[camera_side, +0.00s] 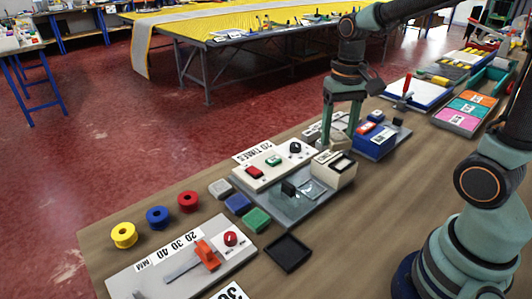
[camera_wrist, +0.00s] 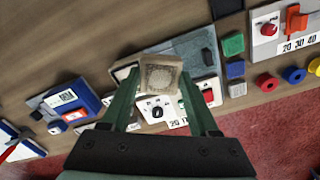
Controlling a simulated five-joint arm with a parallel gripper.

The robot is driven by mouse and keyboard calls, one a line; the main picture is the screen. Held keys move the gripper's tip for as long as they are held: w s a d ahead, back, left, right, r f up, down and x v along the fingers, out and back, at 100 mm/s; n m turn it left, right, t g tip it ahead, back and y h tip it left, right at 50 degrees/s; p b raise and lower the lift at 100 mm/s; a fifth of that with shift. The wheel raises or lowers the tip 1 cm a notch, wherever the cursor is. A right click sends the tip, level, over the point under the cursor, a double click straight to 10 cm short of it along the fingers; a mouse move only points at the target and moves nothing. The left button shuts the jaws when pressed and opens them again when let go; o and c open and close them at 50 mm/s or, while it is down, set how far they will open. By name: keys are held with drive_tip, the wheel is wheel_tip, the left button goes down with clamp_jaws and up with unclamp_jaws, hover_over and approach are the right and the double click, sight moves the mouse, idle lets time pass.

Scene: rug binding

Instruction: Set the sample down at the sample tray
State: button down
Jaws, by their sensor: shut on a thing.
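My gripper (camera_side: 339,137) is shut on a beige square sample with a patterned face; in the wrist view the sample (camera_wrist: 160,77) sits between the two green fingertips (camera_wrist: 160,90). In the side view the gripper is above the far end of the grey plate, behind the cream box, and the sample is hard to make out between the fingers. A shallow black square tray (camera_side: 288,252) lies near the table's front, left of and nearer than the gripper. It looks empty. I cannot tell for certain that it is the sample tray.
The grey plate (camera_side: 277,206) carries a small black upright part and a cream box (camera_side: 334,170). A control panel (camera_side: 265,171), a blue box (camera_side: 374,142), and green (camera_side: 256,221), blue (camera_side: 238,204) and grey (camera_side: 220,188) blocks are close by. Bare wood surrounds the black tray's near side.

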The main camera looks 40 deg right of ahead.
drive_tip(key=w+a+n, duration=0.1)
drive_tip(key=a+n, duration=0.3)
drive_tip(key=n, duration=0.1)
wheel_tip(320, 180, up, 3)
hover_over(287, 251)
wheel_tip(287, 251, down, 20)
drive_tip(key=shift+r, duration=0.15)
idle(0.4)
drive_tip(key=shift+f, duration=0.6)
drive_tip(key=shift+c, duration=0.7)
unclamp_jaws()
